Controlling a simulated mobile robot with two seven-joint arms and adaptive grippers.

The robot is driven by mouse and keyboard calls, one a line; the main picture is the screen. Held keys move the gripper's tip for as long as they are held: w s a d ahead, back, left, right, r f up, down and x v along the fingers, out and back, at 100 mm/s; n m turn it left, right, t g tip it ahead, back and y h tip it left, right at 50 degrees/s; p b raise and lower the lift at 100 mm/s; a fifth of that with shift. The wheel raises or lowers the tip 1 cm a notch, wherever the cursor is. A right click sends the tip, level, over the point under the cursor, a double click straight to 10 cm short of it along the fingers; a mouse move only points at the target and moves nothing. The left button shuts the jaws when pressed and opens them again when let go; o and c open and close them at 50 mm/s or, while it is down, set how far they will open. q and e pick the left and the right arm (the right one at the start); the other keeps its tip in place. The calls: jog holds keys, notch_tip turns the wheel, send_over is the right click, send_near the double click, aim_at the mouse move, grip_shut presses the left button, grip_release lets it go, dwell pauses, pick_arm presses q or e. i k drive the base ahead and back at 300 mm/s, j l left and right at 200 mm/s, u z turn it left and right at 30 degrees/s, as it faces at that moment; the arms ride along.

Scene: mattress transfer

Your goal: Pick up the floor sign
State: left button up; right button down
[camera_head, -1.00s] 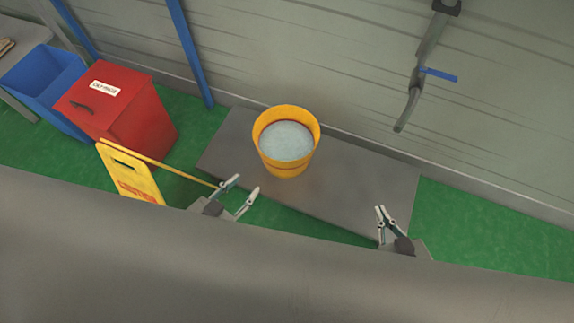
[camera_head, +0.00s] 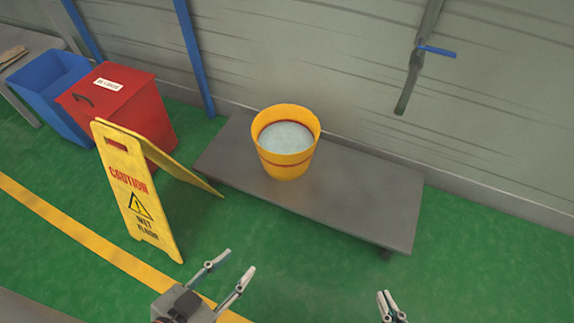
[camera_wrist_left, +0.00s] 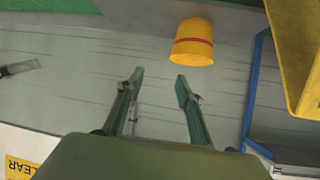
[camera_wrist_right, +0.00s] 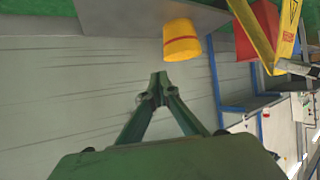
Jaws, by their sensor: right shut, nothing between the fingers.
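The yellow floor sign (camera_head: 137,190) stands open on the green floor at the left in the head view, with "CAUTION WET FLOOR" on its front panel. Part of it shows at the right edge of the left wrist view (camera_wrist_left: 296,45) and at the top right of the right wrist view (camera_wrist_right: 262,35). My left gripper (camera_head: 240,262) is open and empty, to the right of and nearer than the sign, apart from it. My right gripper (camera_head: 384,295) is shut and empty at the bottom edge, farther right; its fingertips meet in the right wrist view (camera_wrist_right: 158,78).
A yellow bucket (camera_head: 285,165) of pale contents stands on a low grey platform (camera_head: 350,205) beyond the grippers. A red bin (camera_head: 135,105) and a blue bin (camera_head: 45,85) stand behind the sign. Green floor (camera_head: 290,240) is clear between sign and platform.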

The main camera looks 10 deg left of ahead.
aim_at(133, 185)
jog(key=u, duration=1.35)
jog(key=z, duration=0.4)
jog(key=j+z, duration=0.2)
jog(key=z, duration=0.15)
jog(key=j+z, duration=0.2)
jog(key=z, duration=0.2)
jog(key=j+z, duration=0.6)
jog(key=j, duration=0.15)
jog(key=k+j+z, duration=0.25)
jog(key=j, duration=0.35)
jog(key=k+j+z, duration=0.1)
jog(key=j, duration=0.25)
jog(key=k+j, duration=0.1)
jog(key=j, duration=0.25)
jog(key=i+j, duration=0.1)
jog(key=j, duration=0.35)
jog(key=z, duration=0.05)
